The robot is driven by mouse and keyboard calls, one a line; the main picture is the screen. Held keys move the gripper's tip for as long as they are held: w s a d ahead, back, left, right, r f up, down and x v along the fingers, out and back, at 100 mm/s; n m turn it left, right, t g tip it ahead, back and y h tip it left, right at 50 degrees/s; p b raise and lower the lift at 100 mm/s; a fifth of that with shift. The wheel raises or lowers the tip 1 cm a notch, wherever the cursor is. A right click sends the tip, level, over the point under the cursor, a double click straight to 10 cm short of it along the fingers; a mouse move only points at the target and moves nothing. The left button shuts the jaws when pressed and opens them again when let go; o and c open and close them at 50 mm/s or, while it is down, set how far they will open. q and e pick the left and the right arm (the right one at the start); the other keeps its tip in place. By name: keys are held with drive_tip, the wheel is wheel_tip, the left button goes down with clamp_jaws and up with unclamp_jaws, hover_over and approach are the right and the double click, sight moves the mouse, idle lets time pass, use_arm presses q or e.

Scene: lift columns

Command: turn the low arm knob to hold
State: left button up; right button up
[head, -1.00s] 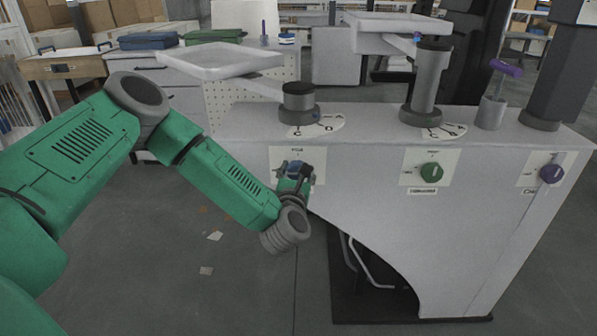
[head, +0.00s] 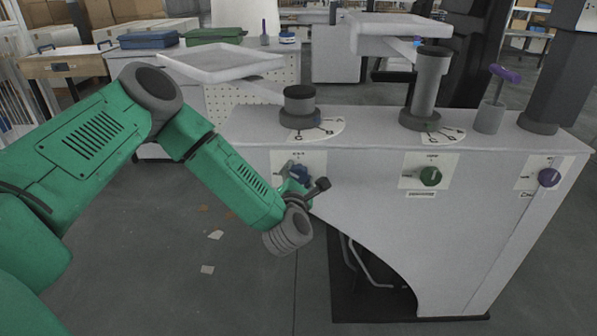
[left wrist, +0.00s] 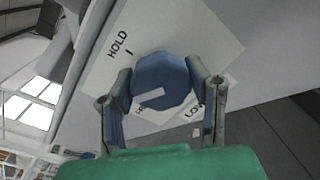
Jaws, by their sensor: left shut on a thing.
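The blue knob (head: 300,172) sits on a white label plate at the left of the grey console's front. In the left wrist view the knob (left wrist: 161,78) fills the space between my left gripper's (left wrist: 160,82) two fingers, which are shut on its sides. The words below the knob are partly hidden. In the head view my left gripper (head: 298,180) covers part of the knob and plate. My right gripper is not in view.
The console (head: 380,150) also bears a green knob (head: 430,176) and a purple knob (head: 549,177). Above, swing arms carry white trays (head: 222,64) on short and tall posts. A purple-handled pin (head: 505,73) stands on top. Open floor lies at lower left.

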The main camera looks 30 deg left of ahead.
use_arm(q)
drive_tip(key=m+p, duration=0.1)
drive_tip(key=m, duration=0.2)
drive_tip(key=m+p, duration=0.1)
drive_tip(key=m, duration=0.2)
drive_tip(key=shift+s+d+f+g+p, duration=0.1)
drive_tip(key=shift+d+f+g+p, duration=0.1)
drive_tip(key=shift+g+p, duration=0.2)
drive_tip(key=m+p, duration=0.1)
drive_tip(key=m, duration=0.1)
drive_tip(key=m+p, duration=0.1)
drive_tip(key=m, duration=0.1)
drive_tip(key=shift+f+m+y, duration=0.2)
drive_tip(key=shift+m+y, duration=0.2)
drive_tip(key=shift+d, duration=0.1)
drive_tip(key=o, duration=1)
drive_tip(key=shift+o, duration=0.8)
drive_tip(key=shift+r, duration=0.1)
